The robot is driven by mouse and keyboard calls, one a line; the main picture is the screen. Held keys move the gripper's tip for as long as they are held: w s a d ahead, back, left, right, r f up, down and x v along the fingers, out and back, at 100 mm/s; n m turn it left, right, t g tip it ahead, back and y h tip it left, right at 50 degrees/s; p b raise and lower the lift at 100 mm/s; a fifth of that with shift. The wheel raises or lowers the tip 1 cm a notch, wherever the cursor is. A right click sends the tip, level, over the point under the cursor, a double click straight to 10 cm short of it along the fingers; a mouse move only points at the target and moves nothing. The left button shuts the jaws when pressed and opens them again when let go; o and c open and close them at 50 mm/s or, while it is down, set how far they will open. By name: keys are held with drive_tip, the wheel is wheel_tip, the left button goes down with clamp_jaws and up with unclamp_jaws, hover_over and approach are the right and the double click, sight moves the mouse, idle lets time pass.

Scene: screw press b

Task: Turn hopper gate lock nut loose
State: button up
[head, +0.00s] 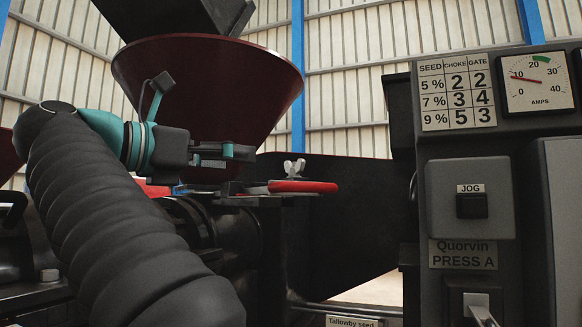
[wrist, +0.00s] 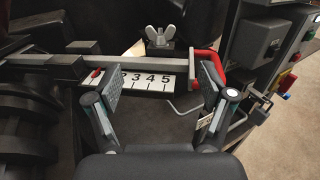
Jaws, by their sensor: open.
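The hopper gate lock nut is a pale metal wing nut (head: 294,168), standing upright on the gate bracket beside the red handle (head: 303,187). In the wrist view the wing nut (wrist: 160,35) is at top centre, beyond my fingertips and not between them. The red handle (wrist: 208,62) lies to its right. A white scale plate (wrist: 147,79) reading 2 3 4 5 shows between my fingers, with a red mark (wrist: 96,73) at its left end. My gripper (wrist: 155,80) is open and empty. In the head view my gripper (head: 238,152) is left of the nut, in front of the hopper.
The dark red hopper (head: 208,80) rises behind my gripper. A control panel (head: 470,200) with a jog button, an amps dial (head: 538,82) and a seed, choke and gate table (head: 458,93) stands at right.

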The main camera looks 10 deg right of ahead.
sight(292, 165)
drive_tip(key=x, duration=1.3)
drive_tip(key=shift+d, duration=0.15)
